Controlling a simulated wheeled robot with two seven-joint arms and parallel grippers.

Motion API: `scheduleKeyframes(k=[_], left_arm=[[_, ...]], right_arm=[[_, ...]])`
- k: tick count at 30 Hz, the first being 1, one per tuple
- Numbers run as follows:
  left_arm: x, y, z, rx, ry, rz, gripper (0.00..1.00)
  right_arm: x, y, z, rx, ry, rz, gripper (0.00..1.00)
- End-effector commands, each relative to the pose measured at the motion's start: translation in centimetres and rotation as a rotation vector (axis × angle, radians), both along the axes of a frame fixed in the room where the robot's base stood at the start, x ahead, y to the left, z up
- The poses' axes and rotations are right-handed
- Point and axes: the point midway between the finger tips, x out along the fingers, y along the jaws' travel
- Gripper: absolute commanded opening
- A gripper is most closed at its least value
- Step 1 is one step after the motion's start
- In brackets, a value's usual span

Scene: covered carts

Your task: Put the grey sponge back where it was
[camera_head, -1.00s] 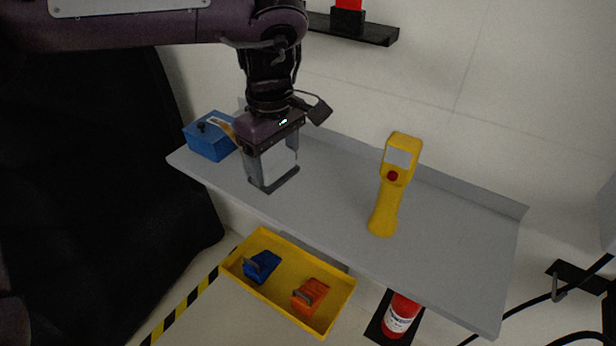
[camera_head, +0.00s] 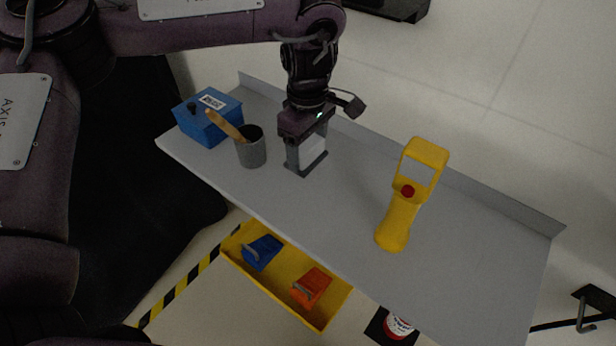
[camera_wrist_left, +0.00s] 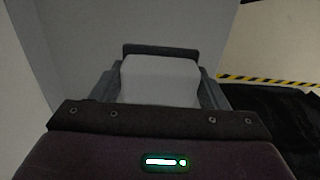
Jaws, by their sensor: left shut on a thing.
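My left gripper (camera_head: 305,166) is over the back left part of the grey shelf (camera_head: 465,265), just right of a grey cup. It is shut on the grey sponge (camera_head: 314,150), a pale block between its fingers. In the left wrist view the sponge (camera_wrist_left: 160,80) sits between the two fingers, with a dark band at its far end. The lower end of the sponge is at or close to the shelf surface; I cannot tell whether it touches. My right gripper is out of view.
The grey cup (camera_head: 251,152) holds a wooden-handled tool (camera_head: 224,124). A blue box (camera_head: 212,124) stands behind it. A yellow tray (camera_head: 283,291) below holds blue and orange items. The front middle of the shelf is clear.

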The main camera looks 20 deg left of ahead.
Motion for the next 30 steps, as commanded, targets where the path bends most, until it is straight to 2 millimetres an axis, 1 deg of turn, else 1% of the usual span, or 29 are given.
scheduleKeyframes(k=[1,4,6,11,13,19,21,30], left_arm=[[-0.1,0.0,-1.3,-0.001,0.004,0.000,0.50],[-0.1,0.0,-3.0,0.000,0.002,0.000,0.50],[0.0,0.0,-3.8,0.000,0.001,-0.001,0.50],[0.0,0.0,-4.8,0.001,0.000,-0.001,0.50],[0.0,0.0,-5.5,0.000,0.001,-0.001,0.50],[0.0,0.0,-8.4,0.001,0.001,0.000,0.50],[0.0,0.0,-8.8,0.001,0.000,0.000,0.50],[0.0,0.0,-9.1,0.000,-0.001,0.000,0.50]], right_arm=[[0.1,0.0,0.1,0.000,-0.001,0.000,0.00],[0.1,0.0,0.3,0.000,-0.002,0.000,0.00],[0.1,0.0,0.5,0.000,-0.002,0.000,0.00],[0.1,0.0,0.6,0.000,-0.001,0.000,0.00],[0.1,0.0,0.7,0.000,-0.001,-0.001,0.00],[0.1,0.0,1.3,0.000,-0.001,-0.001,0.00],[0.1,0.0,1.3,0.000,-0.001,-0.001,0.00],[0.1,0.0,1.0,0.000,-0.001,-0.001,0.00]])
